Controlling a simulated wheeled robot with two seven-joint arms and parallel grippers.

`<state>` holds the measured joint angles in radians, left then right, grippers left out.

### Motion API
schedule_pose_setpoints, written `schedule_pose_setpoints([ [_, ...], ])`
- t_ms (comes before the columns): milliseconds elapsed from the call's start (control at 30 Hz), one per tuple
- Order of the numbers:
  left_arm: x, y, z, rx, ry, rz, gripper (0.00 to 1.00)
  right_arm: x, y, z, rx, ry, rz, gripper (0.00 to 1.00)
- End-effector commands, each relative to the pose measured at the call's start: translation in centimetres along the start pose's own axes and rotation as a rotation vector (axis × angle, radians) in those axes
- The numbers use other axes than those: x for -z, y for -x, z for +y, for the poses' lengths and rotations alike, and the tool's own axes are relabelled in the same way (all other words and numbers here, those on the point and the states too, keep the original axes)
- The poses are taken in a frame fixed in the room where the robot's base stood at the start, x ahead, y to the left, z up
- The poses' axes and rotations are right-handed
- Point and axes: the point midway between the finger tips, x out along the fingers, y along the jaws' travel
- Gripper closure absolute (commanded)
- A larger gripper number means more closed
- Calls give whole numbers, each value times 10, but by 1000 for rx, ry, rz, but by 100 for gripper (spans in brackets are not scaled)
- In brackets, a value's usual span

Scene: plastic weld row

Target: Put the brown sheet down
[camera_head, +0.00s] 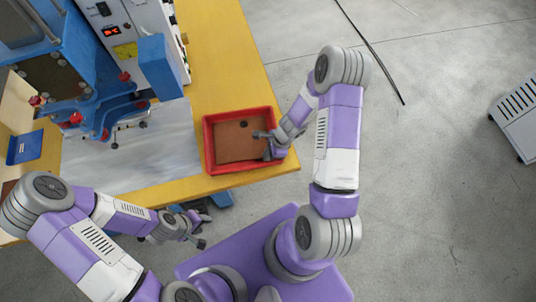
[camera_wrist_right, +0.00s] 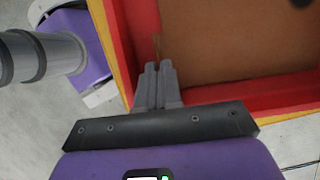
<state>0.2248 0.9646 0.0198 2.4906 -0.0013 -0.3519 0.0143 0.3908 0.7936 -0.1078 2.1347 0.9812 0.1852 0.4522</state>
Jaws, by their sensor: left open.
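The brown sheet (camera_head: 232,142), flat with a dark hole, lies within the red tray (camera_head: 209,152) at the right end of the table. My right gripper (camera_head: 266,145) is over the tray's right side. In the right wrist view the sheet (camera_wrist_right: 225,40) fills the upper right, and the fingers of the right gripper (camera_wrist_right: 159,66) are close together at its edge. A thin tan edge runs up from between the fingertips, so it looks shut on the sheet. Whether the sheet rests fully on the tray floor is unclear. My left gripper (camera_head: 199,229) is open and empty in front of the table.
The yellow table (camera_head: 227,60) carries a blue and white machine (camera_head: 150,45) at the back left. A pale metal plate (camera_head: 150,150) lies left of the tray. A small blue item (camera_head: 25,147) is at the far left. A grey vented unit (camera_head: 518,112) stands on the open floor to the right.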

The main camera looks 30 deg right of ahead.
Motion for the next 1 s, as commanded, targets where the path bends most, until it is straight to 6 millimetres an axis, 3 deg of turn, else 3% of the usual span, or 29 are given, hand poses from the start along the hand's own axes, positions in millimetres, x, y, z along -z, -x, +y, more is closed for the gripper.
schedule_pose_setpoints([
  [167, 0, -3, -1, 0, 0, 0, 57, 1, -3, 0, 0, 1, -1, 100],
  [267, 0, -2, -1, 0, 0, 0, 57, 1, -2, 0, -1, 0, 0, 85],
  [633, 0, 2, 1, 0, 0, 0, 57, -1, 2, 0, -1, 0, 0, 85],
  [767, 0, 9, 3, 0, 0, 0, 57, -1, 23, -1, 3, 2, 2, 85],
  [1000, -1, 28, 10, 0, 0, 0, 57, -2, 77, -1, 3, 3, 1, 85],
])
